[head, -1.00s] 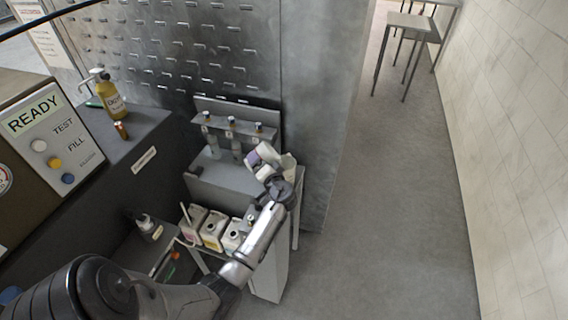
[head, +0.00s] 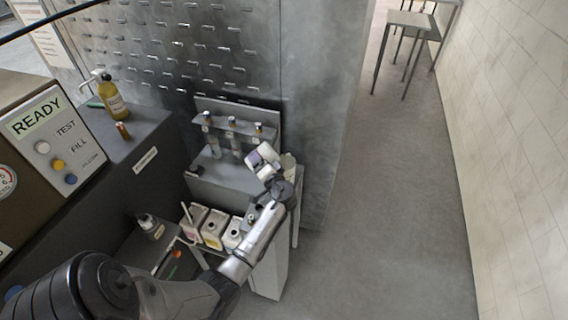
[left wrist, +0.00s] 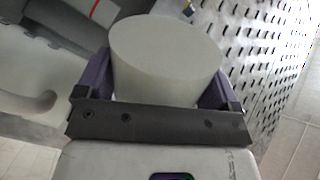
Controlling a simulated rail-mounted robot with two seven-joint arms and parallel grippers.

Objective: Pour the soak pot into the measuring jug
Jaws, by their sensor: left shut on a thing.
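My left gripper (head: 261,157) has purple fingers and is above the right end of the grey stand. It is shut on the soak pot, a plain off-white round vessel (left wrist: 165,60) that fills the space between the fingers in the left wrist view. Whether its contents are flowing cannot be seen. A pale, translucent vessel, apparently the measuring jug (head: 289,165), stands just right of the gripper and is partly hidden by it. A pale curved body with a hook-like handle (left wrist: 38,105), perhaps the same jug, shows at the left of the wrist view. My right gripper is not in view.
Small bottles (head: 232,125) stand on the raised shelf behind. Several pale canisters (head: 213,228) stand below at the front. A dark counter (head: 150,135) with a yellow pump bottle (head: 112,98) and the READY panel (head: 50,135) are left. Open floor (head: 400,200) lies right.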

